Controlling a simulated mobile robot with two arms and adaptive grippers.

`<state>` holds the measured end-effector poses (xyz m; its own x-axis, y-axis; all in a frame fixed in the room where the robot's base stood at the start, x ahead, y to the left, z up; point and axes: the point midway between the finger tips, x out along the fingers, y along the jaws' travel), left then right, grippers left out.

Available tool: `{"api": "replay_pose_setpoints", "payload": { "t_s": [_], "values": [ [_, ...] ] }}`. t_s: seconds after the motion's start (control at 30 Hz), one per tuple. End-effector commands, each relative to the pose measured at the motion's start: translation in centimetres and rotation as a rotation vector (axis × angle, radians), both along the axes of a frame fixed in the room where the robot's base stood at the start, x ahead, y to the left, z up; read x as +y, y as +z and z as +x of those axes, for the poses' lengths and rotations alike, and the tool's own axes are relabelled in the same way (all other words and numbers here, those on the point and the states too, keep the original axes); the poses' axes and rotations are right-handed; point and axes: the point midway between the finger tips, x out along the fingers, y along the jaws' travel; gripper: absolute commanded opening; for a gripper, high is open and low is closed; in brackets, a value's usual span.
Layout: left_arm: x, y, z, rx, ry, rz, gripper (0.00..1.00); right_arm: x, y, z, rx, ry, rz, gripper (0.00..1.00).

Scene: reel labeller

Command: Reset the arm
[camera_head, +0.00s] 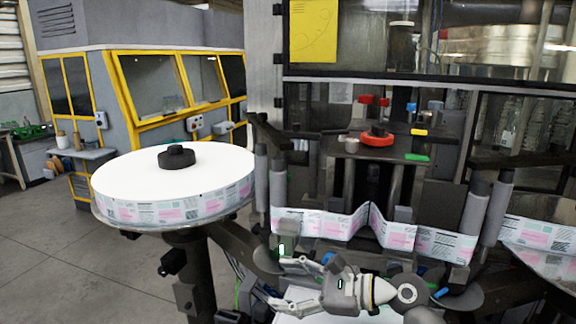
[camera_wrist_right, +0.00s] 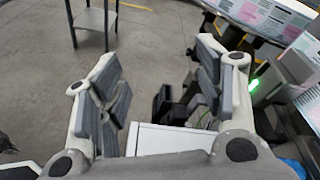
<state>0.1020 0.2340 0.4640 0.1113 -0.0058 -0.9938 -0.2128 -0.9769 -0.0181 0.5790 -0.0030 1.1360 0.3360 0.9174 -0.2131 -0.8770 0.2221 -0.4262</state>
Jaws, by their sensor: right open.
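My right gripper (camera_head: 275,277) is low in the middle of the head view, in front of the labelling machine, with its fingers pointing left. In the right wrist view its two padded fingers (camera_wrist_right: 165,95) stand wide apart with nothing between them. Floor and a white surface show beyond the fingers. My left gripper is not in view.
A large label reel (camera_head: 175,185) with a black hub lies on a stand at left. The printed label web (camera_head: 400,235) runs between rollers (camera_head: 473,215) just behind my right gripper. A white box top (camera_wrist_right: 170,138) lies below the gripper. Open floor (camera_head: 60,260) is at left.

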Motion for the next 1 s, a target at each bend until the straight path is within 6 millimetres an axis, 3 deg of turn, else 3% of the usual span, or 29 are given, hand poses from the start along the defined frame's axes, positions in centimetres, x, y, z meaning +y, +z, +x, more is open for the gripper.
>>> {"api": "replay_pose_setpoints", "payload": {
  "t_s": [0.27, 0.4, 0.53, 0.73, 1.0],
  "values": [
    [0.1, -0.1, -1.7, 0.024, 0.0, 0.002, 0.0, -1.6, -10.8, -6.2, -0.354, 0.093, -0.408, 0.62],
    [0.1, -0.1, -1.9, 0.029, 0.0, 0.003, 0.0, -3.9, -16.1, -10.5, -0.55, 0.202, -0.676, 0.62],
    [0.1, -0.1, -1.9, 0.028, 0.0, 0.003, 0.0, -6.8, -20.1, -14.8, -0.698, 0.347, -0.922, 0.62],
    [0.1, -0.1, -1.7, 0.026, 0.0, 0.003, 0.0, -12.1, -23.8, -21.4, -0.84, 0.632, -1.244, 0.62],
    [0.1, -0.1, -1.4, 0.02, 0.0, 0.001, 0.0, -17.5, -25.0, -27.7, -0.893, 0.968, -1.469, 0.62]
  ]
}}
